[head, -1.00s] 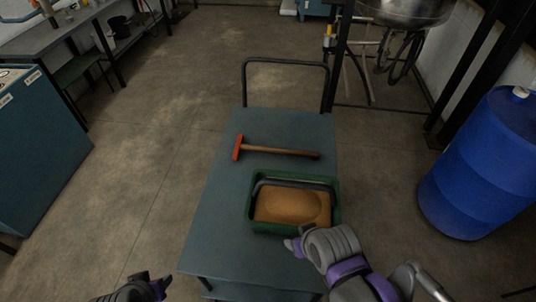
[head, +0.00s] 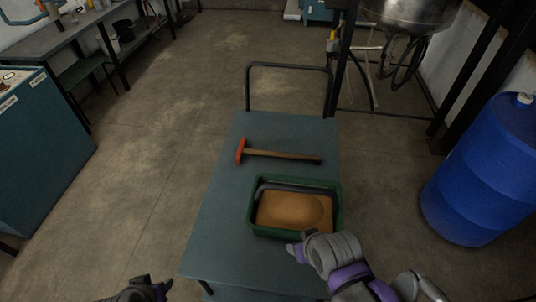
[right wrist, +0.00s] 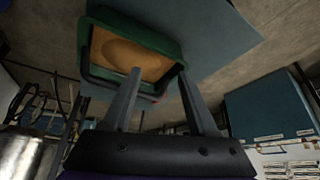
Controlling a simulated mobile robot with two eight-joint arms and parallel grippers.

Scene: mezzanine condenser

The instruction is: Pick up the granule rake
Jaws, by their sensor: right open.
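The granule rake (head: 278,155) lies flat on the blue-grey top of a cart (head: 215,215). It has an orange-red head at its left end and a wooden handle pointing right. My right gripper (head: 293,251) is at the front edge of a green tub on the cart, on the near side of the rake and apart from it.
The green tub (head: 249,210) holds tan granules (head: 290,208) and has a dark handle; it stands between my right gripper and the rake. A black push rail (head: 288,66) rises at the cart's far end. A blue drum (head: 470,190) stands right. Floor left of the cart is clear.

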